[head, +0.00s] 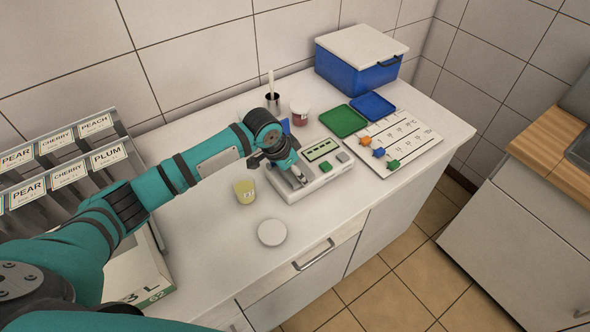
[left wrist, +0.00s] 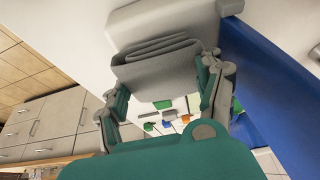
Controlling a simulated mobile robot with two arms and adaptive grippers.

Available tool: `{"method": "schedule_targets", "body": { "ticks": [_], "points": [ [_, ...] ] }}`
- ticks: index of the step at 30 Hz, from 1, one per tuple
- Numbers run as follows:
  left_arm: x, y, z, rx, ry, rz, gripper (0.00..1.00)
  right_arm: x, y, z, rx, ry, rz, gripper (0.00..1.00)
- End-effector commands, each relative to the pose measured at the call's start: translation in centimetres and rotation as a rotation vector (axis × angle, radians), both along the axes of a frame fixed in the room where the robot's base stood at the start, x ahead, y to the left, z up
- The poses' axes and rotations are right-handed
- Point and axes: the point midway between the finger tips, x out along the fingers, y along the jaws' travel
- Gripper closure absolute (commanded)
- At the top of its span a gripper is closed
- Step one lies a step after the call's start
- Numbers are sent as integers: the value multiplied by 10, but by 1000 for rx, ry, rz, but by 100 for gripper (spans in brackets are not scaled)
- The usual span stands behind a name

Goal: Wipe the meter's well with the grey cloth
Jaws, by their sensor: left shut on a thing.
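The meter (head: 325,172) is a pale box on the counter with a display and two buttons, one of them green. My left gripper (head: 298,177) is over the left part of its top, and the arm and fingers cover the well. In the left wrist view the grey cloth (left wrist: 155,68) is a folded pad between the fingers of the left gripper (left wrist: 160,75), which is shut on it. I cannot tell whether the cloth touches the well. My right gripper is not in view.
A red-filled jar (head: 299,112) and a dark cup with a stick (head: 272,99) stand behind. A green tray (head: 343,121) and marked board (head: 412,140) lie right.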

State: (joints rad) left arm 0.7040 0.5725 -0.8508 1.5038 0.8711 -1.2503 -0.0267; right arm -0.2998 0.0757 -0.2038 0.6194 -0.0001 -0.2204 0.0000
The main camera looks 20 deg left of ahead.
Motion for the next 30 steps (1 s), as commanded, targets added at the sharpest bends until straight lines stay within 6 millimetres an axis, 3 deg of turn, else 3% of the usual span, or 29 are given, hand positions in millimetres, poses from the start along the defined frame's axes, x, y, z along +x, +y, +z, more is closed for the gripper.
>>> {"method": "schedule_targets", "body": {
  "ticks": [30],
  "points": [
    [0, 0, -7, 0, 0, 0, 55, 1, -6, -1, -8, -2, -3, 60]
  ]
}}
